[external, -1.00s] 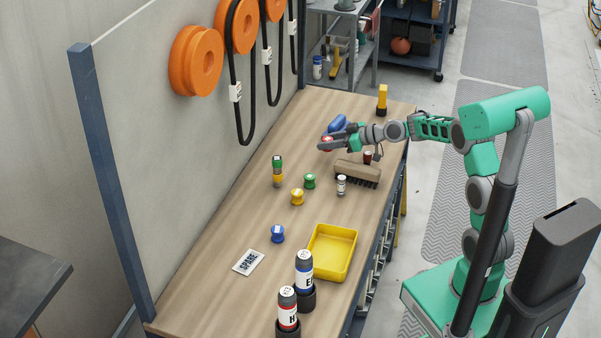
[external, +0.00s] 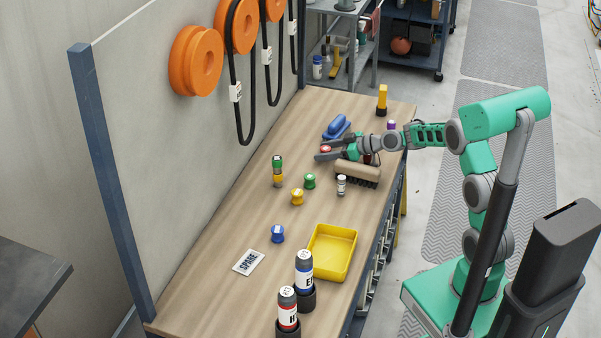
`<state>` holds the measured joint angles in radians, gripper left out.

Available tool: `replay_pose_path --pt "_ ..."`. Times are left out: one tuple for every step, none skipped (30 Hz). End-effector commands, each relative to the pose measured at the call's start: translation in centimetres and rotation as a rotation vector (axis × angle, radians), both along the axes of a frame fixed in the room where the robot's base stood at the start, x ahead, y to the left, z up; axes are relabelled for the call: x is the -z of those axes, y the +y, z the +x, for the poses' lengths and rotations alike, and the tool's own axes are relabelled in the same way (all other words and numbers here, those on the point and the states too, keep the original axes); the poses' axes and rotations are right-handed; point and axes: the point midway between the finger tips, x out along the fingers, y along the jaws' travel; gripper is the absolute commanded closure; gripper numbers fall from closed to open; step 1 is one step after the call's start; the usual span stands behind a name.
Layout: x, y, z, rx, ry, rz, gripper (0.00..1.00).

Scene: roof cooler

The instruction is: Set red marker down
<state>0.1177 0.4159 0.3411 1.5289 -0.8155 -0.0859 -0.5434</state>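My gripper (external: 324,153) reaches in from the right, low over the far half of the workbench (external: 225,225). Its fingers lie around the red marker and appear shut on it. The marker's underside is hidden, so I cannot tell whether it touches the bench top.
A wooden brush (external: 357,172) and a small white-labelled bottle (external: 341,186) stand close in front of my gripper. A blue tool (external: 337,127) lies behind it. Green (external: 310,181), yellow (external: 297,197) and blue (external: 277,234) markers and a yellow tray (external: 333,252) are nearer.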

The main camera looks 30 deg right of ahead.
Motion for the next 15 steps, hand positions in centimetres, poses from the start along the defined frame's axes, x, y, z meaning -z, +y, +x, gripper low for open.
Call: replay_pose_path --pt "0.0 0.0 0.0 0.0 0.0 0.0 0.45" --pt "0.0 0.0 0.0 0.0 0.0 0.0 0.45" --pt "0.0 0.0 0.0 0.0 0.0 0.0 0.45" --pt "0.0 0.0 0.0 0.0 0.0 0.0 0.45" --pt "-0.1 0.0 0.0 0.0 0.0 0.0 0.45" --pt "-0.3 0.0 0.0 0.0 0.0 0.0 0.45" --pt "-0.5 0.0 0.0 0.0 0.0 0.0 0.45" --pt "-0.6 -0.1 -0.1 0.001 0.0 0.0 0.45" --pt "-0.7 -0.6 -0.4 0.003 -0.002 0.0 0.45" --pt "-0.9 -1.0 -0.7 0.005 -0.002 -0.001 0.45" --pt "-1.1 -1.4 -1.2 0.005 -0.001 0.0 0.45" --pt "-1.5 -2.1 -1.8 0.006 -0.004 0.0 0.45" --pt "-1.8 -2.6 -2.3 0.006 -0.003 0.0 0.45" --pt "-2.1 -3.2 -2.8 0.006 -0.002 -0.001 0.45" --pt "-2.5 -3.9 -3.6 0.006 -0.002 0.0 0.45"
